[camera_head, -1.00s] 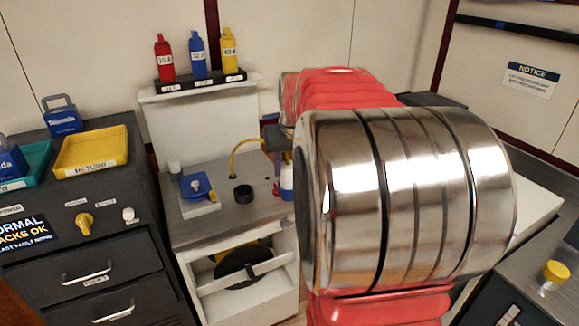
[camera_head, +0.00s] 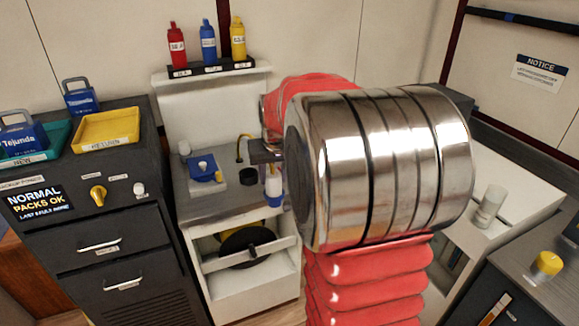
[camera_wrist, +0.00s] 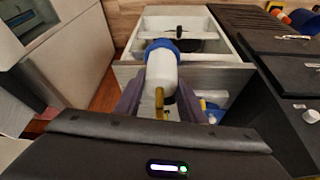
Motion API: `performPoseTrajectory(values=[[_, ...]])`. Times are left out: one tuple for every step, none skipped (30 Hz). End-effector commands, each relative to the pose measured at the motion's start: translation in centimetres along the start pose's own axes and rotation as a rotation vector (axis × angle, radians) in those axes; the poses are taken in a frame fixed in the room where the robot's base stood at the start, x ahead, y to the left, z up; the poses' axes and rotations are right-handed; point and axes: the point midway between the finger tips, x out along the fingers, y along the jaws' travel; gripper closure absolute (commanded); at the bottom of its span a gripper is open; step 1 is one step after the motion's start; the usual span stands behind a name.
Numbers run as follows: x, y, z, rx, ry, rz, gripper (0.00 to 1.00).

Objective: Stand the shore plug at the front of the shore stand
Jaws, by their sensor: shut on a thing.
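The shore plug (camera_head: 273,186), a white cylinder with a blue lower end, hangs roughly upright in my gripper (camera_head: 266,152). In the wrist view the plug (camera_wrist: 161,68) runs away from the jaws, with its blue collar at the far end and a yellow piece near the jaws. My gripper (camera_wrist: 160,98) is shut on it. The stand with a grey top (camera_head: 215,213) and white sides looks like the shore stand. The plug shows over its front right part; whether it touches the top I cannot tell. My arm hides the stand's right side.
A black ring (camera_head: 248,176) and a blue item on a pale block (camera_head: 205,172) stand on the top, left of the plug. Red, blue and yellow bottles (camera_head: 208,42) stand on the back shelf. A dark cabinet (camera_head: 95,215) adjoins at left.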

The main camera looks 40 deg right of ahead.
Motion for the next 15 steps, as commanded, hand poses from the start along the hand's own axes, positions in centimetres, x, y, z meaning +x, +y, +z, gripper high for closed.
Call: performPoseTrajectory(values=[[0.6,-1.1,0.1,-0.015,0.000,-0.006,0.99],[1.0,-1.8,0.3,-0.023,0.000,-0.010,0.99],[1.5,-2.7,0.5,-0.036,-0.001,-0.015,0.99],[1.9,-3.4,0.7,-0.046,0.000,-0.019,0.99],[2.4,-4.3,0.9,-0.058,-0.002,-0.024,0.99],[3.1,-5.6,1.3,-0.075,-0.002,-0.031,0.99],[3.6,-6.5,1.6,-0.088,-0.002,-0.036,0.99],[4.0,-7.6,1.9,-0.104,-0.001,-0.043,0.99],[4.7,-9.0,2.5,-0.124,-0.002,-0.051,0.99],[5.1,-10.1,2.9,-0.140,-0.002,-0.057,0.99],[5.6,-11.2,3.3,-0.157,-0.002,-0.064,0.99],[6.1,-12.5,3.9,-0.178,-0.001,-0.073,0.99],[6.5,-13.5,4.4,-0.194,-0.002,-0.079,0.99],[6.8,-14.6,4.9,-0.210,0.000,-0.087,0.99],[7.2,-15.9,5.6,-0.232,-0.001,-0.096,0.99]])
